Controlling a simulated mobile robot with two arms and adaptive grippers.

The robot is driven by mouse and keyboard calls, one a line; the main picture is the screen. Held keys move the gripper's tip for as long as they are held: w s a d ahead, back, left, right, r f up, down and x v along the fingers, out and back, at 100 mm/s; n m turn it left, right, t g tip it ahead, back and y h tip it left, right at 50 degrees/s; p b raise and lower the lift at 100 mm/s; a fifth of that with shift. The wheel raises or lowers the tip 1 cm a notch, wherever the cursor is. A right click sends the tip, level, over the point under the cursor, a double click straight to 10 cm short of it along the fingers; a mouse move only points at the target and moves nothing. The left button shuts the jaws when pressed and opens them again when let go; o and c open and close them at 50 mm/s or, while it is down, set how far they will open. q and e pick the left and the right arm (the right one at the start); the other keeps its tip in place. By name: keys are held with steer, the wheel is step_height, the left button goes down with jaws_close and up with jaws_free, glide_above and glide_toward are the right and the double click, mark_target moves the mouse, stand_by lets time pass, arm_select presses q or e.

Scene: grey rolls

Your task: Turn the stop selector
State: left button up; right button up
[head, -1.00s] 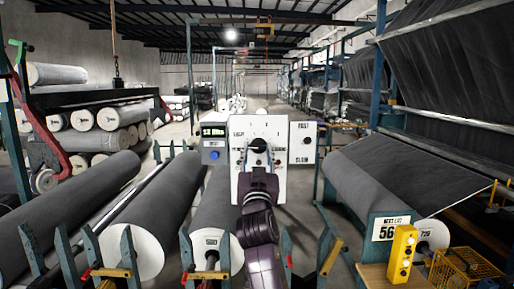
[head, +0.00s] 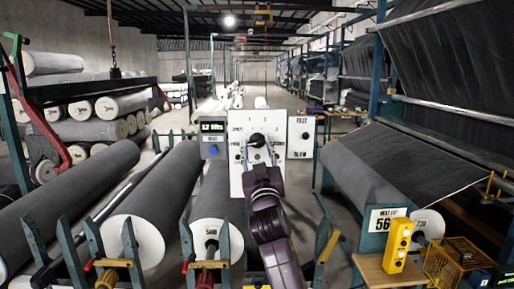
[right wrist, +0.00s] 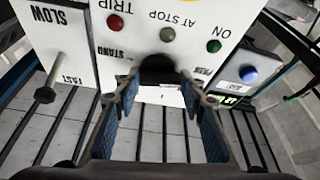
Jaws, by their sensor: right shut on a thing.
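The stop selector is a black knob (head: 257,139) on a white panel (head: 237,183) straight ahead, with position marks such as 1 and 2 around it. My right gripper (head: 258,148) reaches it from below, its purple arm covering the panel's lower part. In the right wrist view the black knob (right wrist: 158,68) sits between the blue-padded fingers of my right gripper (right wrist: 160,82), which is shut on it. Which mark the knob points to is hard to tell. My left gripper is not in view.
A FAST/SLOW panel (head: 301,148) is right of the selector panel; a grey box with a blue button (head: 213,149) is left. The wrist view shows red (right wrist: 115,22), grey (right wrist: 167,34) and green (right wrist: 214,46) lamps.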

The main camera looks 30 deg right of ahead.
steer(key=o, duration=1.2)
steer(key=shift+c, duration=0.2)
steer(key=v, duration=1.2)
